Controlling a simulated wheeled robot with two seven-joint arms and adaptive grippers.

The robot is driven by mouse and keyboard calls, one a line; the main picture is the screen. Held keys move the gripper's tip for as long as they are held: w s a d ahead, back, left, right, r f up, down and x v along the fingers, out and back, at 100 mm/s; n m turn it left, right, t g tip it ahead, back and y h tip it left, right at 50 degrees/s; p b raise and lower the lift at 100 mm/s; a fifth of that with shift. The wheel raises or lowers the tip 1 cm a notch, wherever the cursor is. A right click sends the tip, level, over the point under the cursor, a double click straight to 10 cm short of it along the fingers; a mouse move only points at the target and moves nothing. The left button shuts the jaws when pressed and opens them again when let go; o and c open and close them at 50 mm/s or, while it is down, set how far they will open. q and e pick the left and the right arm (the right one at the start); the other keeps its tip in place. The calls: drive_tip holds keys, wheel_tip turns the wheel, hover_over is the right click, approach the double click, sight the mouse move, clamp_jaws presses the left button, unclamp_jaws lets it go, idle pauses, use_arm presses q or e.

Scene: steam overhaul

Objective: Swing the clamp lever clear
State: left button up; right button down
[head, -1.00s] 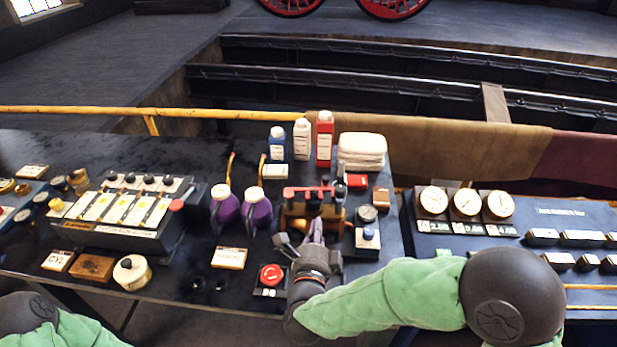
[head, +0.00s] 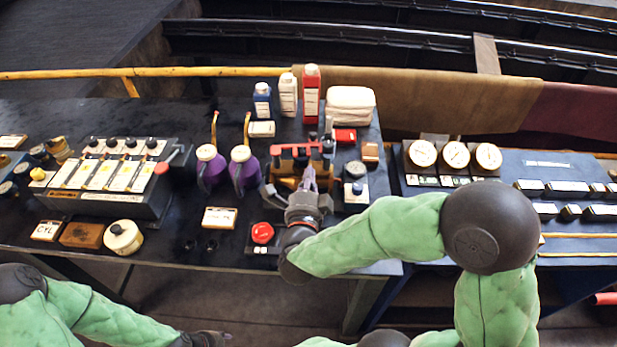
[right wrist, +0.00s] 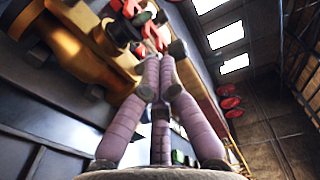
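A brass-coloured clamp fixture (head: 288,168) stands on the dark bench with a red lever (head: 300,149) lying across its top. My right gripper (head: 309,176) is at the near side of the fixture, close below the lever. The brass body (right wrist: 75,55) is left of the fingers. My left gripper (head: 208,338) barely shows at the bottom edge; its fingers cannot be made out.
Two purple jugs (head: 243,170) stand just left of the fixture. A red button box (head: 263,234) is in front of it. Bottles (head: 311,95) and folded white cloths (head: 350,108) stand behind.

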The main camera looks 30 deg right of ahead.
sight(312, 140)
drive_tip(key=b+x, duration=0.2)
drive_tip(key=x, duration=0.9)
drive_tip(key=shift+w, duration=0.1)
drive_tip(key=shift+w+d+f+n+t+y+b, duration=0.15)
drive_tip(key=shift+w+n+t+y+b, duration=0.25)
drive_tip(key=shift+b, duration=0.55)
drive_tip(key=shift+w+n+y+b, duration=0.1)
drive_tip(key=shift+n+y+b, duration=0.2)
drive_tip(key=shift+y+b, duration=0.25)
drive_tip(key=shift+t, duration=0.3)
